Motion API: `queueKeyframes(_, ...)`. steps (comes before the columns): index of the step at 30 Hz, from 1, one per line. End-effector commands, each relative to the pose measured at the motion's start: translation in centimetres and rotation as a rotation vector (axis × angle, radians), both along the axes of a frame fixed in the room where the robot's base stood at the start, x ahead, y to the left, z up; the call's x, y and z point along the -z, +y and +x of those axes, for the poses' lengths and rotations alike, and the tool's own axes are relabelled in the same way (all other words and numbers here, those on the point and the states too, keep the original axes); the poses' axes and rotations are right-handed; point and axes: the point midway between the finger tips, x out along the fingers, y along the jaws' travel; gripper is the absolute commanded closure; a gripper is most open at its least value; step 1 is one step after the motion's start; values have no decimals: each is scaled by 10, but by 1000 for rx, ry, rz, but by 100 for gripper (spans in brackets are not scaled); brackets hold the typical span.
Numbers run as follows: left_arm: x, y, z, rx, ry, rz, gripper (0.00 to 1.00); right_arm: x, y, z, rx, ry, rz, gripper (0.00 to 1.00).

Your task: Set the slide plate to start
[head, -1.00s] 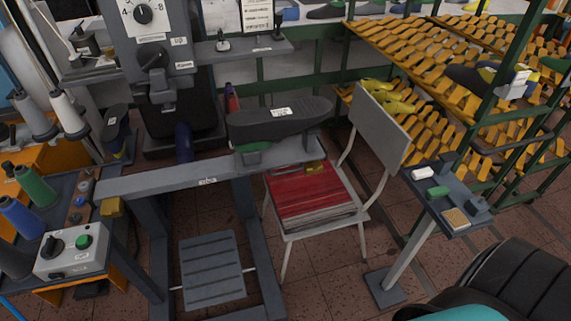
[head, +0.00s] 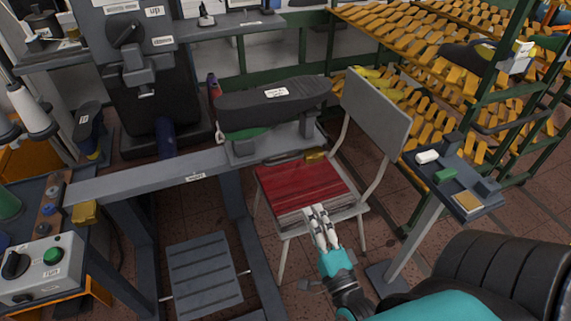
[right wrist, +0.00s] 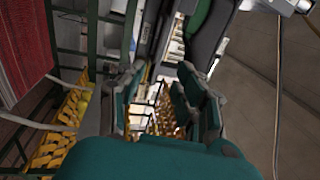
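A long, dark, sole-shaped plate (head: 290,104) with a white label lies over a green and grey mount at the right end of a grey bench rail (head: 140,178). I take it for the slide plate; the labels are too small to read. My right gripper (head: 315,210) is in front of the chair's seat in the head view, lower right of the plate and apart from it. In the right wrist view its fingers (right wrist: 160,95) stand apart with nothing between them. My left gripper is out of view.
A chair (head: 375,115) with a red seat stands right of the bench. A small grey stand (head: 462,185) holding small blocks is farther right, before racks of yellow lasts (head: 420,60). A control box (head: 35,270) is lower left. A machine with a dial (head: 125,35) stands behind the rail.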

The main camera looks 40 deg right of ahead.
Motion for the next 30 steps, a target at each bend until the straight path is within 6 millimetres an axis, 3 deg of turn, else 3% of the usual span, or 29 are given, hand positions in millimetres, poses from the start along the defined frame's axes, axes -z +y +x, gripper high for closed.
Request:
queueKeyframes(18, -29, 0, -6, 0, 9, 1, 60, -26, -29, 124, 0, 0, -4, 66)
queueKeyframes(24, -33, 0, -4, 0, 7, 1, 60, -29, -35, 148, -1, 3, -5, 66)
queueKeyframes(30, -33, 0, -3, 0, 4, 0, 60, -29, -37, 155, -1, 4, -4, 66)
